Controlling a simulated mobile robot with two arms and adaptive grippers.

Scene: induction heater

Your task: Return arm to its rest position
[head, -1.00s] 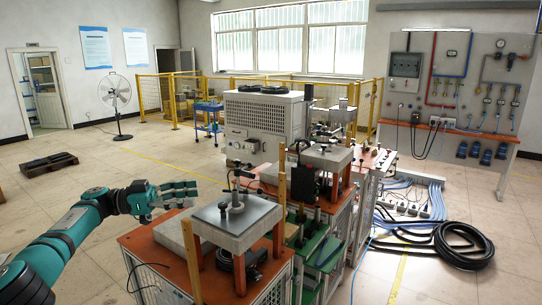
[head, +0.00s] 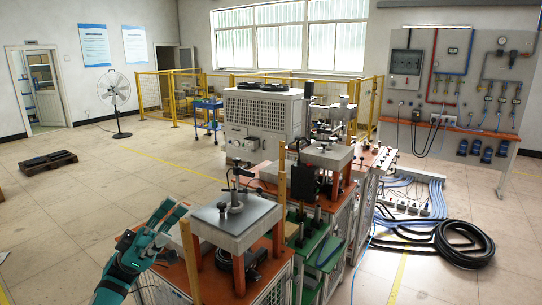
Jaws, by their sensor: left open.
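My left gripper (head: 168,216) is in the lower left of the head view, teal with grey fingers. It is open, its fingers point up and to the right, and nothing shows between them. It is beside the left side of the nearest workbench (head: 178,276), which has an orange top. To its right stands a raised grey metal plate (head: 236,217) on wooden posts, with a small fixture (head: 234,190) on it. The gripper appears apart from the plate. My right gripper does not show.
Behind the near bench stand further benches with equipment (head: 323,160) and a large white chiller unit (head: 262,122). A coiled black hose (head: 464,243) and cables lie on the floor at right. A wooden pallet (head: 48,161) lies at left. The floor between is clear.

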